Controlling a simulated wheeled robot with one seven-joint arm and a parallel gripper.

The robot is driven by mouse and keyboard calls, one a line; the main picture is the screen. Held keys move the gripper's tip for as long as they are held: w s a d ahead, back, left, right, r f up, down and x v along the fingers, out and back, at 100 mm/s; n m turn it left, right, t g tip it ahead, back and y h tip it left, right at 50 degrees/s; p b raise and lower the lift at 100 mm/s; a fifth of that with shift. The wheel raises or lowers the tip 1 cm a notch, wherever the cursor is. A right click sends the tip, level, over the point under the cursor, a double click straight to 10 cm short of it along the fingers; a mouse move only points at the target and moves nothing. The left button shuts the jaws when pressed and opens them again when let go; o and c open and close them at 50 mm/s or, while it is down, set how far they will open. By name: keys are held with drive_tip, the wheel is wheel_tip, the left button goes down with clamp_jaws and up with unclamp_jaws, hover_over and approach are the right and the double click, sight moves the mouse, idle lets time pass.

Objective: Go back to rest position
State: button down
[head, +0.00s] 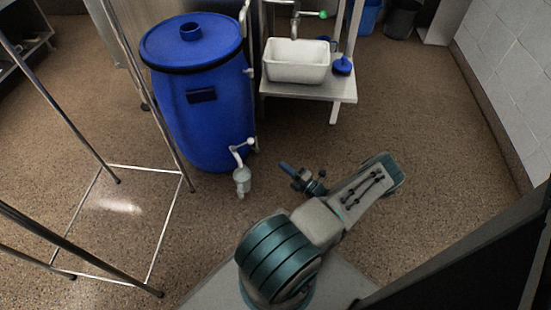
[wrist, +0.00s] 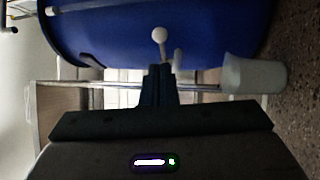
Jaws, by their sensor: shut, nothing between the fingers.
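My arm reaches out over the floor in the head view. My gripper (head: 286,168) is to the right of the blue barrel's tap, apart from it. In the wrist view my gripper's dark fingers (wrist: 160,72) are together with nothing between them. The blue barrel (head: 205,115) stands upright with its lid on, and its wall fills the top of the wrist view (wrist: 200,35). A metal tap with a white ball-ended lever (head: 245,147) sticks out low on the barrel. A pale cup-shaped piece (head: 242,177) is at the tap's lower end; it shows at right in the wrist view (wrist: 255,76).
A metal stand (head: 335,88) with a white basin (head: 297,62) and a small blue item (head: 342,66) is behind. A thin metal frame (head: 160,225) stands at left. A pale block wall (head: 505,65) is at right. The brown floor is clear between stand and wall.

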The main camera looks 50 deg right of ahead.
drive_tip(key=shift+s+f, duration=0.1)
drive_tip(key=shift+s, duration=0.2)
drive_tip(key=w+a+r+n+g+y+p, duration=0.3)
drive_tip(key=a+r+n+g+p, duration=0.3)
drive_tip(key=r+n, duration=0.6)
drive_tip(key=w+a+r+n+g+y+p, duration=0.3)
drive_tip(key=a+r+n+g+p, duration=0.3)
drive_tip(key=r, duration=1.1)
drive_tip(key=w+a+r+n+g+y+p, duration=0.3)
drive_tip(key=a+r+n+g+p, duration=0.3)
drive_tip(key=r+n, duration=0.65)
drive_tip(key=s+a+r+n+h+p, duration=0.3)
drive_tip(key=s+a+r+n+p, duration=0.1)
drive_tip(key=r, duration=0.9)
drive_tip(key=s+a+r+n+h+p, duration=0.4)
drive_tip(key=a+r+n+p, duration=0.3)
drive_tip(key=r+n, duration=0.4)
drive_tip(key=s+a+r+n+h+p, duration=0.3)
drive_tip(key=s+a+r+n+p, duration=0.3)
drive_tip(key=r, duration=1)
drive_tip(key=shift+s+a+n+t+h, duration=0.15)
drive_tip(key=shift+a+n+t+h, duration=0.15)
drive_tip(key=shift+a+n+h, duration=0.25)
